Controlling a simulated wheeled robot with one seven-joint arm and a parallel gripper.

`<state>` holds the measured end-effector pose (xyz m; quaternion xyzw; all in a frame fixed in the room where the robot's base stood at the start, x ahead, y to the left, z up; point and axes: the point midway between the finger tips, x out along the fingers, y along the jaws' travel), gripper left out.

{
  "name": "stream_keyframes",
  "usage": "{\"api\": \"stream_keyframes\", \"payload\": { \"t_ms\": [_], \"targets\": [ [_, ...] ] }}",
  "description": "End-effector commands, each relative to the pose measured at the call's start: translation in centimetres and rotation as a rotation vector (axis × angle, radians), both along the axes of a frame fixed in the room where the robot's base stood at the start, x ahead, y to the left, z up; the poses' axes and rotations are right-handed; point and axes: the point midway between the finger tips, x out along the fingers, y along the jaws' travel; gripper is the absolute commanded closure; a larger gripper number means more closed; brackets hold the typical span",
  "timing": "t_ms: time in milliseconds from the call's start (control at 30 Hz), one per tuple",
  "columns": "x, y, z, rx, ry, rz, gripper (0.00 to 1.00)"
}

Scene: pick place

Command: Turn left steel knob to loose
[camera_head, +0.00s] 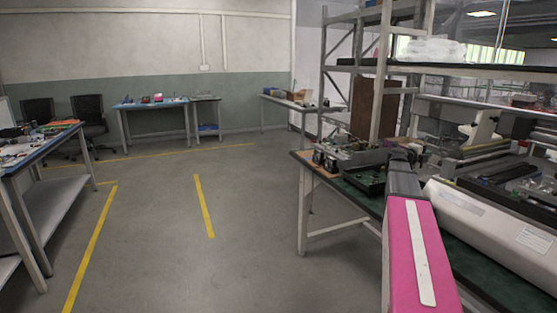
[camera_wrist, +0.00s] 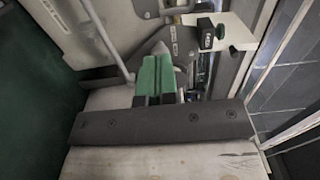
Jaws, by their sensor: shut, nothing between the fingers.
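My gripper (camera_wrist: 157,62) shows in the wrist view as two green fingers side by side, shut and empty. They stand in front of a grey and white machine (camera_wrist: 110,70). In the head view, my pink arm reaches over the right bench (camera_head: 352,199), and the fingers cannot be made out there.
A pale rod (camera_wrist: 108,38) slants left of the fingers in the wrist view. In the head view, a long white machine (camera_head: 480,220) lies right of my arm. A dark tray (camera_head: 365,182) and a metal rack (camera_head: 380,80) stand beyond it.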

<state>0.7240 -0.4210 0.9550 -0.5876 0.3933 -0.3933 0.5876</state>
Motion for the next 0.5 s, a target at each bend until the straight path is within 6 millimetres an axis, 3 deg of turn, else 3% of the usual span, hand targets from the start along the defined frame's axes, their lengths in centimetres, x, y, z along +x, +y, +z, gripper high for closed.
{"api": "stream_keyframes", "payload": {
  "t_ms": [300,500],
  "targets": [
    [1.6,-3.5,0.0,0.000,0.000,-0.001,1.00],
    [2.1,-4.7,0.0,0.000,0.000,0.001,1.00]
  ]
}}
